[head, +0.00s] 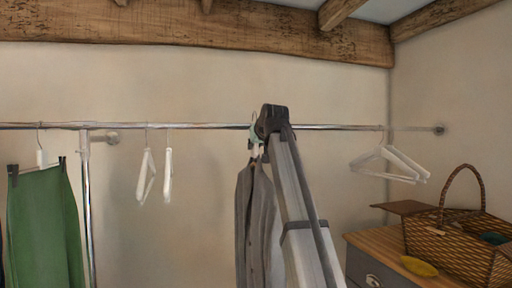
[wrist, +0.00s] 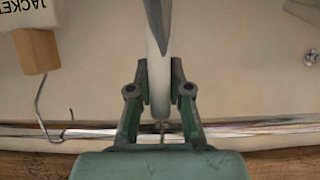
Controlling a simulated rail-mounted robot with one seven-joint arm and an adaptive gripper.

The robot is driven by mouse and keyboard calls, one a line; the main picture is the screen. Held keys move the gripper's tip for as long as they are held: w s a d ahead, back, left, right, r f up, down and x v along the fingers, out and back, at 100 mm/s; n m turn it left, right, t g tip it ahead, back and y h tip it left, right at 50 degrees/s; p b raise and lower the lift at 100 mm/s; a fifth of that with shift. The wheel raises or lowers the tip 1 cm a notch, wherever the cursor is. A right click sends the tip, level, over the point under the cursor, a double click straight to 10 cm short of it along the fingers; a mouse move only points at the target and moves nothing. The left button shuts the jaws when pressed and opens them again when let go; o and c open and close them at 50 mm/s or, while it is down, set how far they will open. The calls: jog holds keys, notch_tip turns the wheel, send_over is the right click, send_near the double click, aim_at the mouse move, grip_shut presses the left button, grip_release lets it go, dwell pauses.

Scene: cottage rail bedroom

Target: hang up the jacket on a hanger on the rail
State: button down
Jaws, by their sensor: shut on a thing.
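The grey jacket (head: 258,225) hangs below the rail (head: 210,126) on a white hanger, partly hidden by my arm in the head view. In the wrist view, my gripper (wrist: 160,82) is shut on the white neck of this hanger (wrist: 158,55). A dark grey edge of the jacket (wrist: 158,14) shows at the top there. The rail (wrist: 260,129) crosses behind my fingers. In the head view the hanger's hook (head: 254,118) is at rail height. I cannot tell whether the hook bears on the rail.
Two white hangers (head: 147,176) (head: 168,176) hang left of the jacket, and more white hangers (head: 392,165) hang at right. A green garment (head: 45,225) hangs at far left. A wicker basket (head: 455,238) stands on a dresser (head: 380,245). A tag reading JACKET (wrist: 22,12) is near a wooden block (wrist: 37,52).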

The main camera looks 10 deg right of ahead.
aim_at(254, 155)
jog(key=shift+w+r, duration=0.15)
jog(key=shift+w, duration=0.65)
jog(key=shift+f+b, duration=0.65)
jog(key=shift+f, duration=1.6)
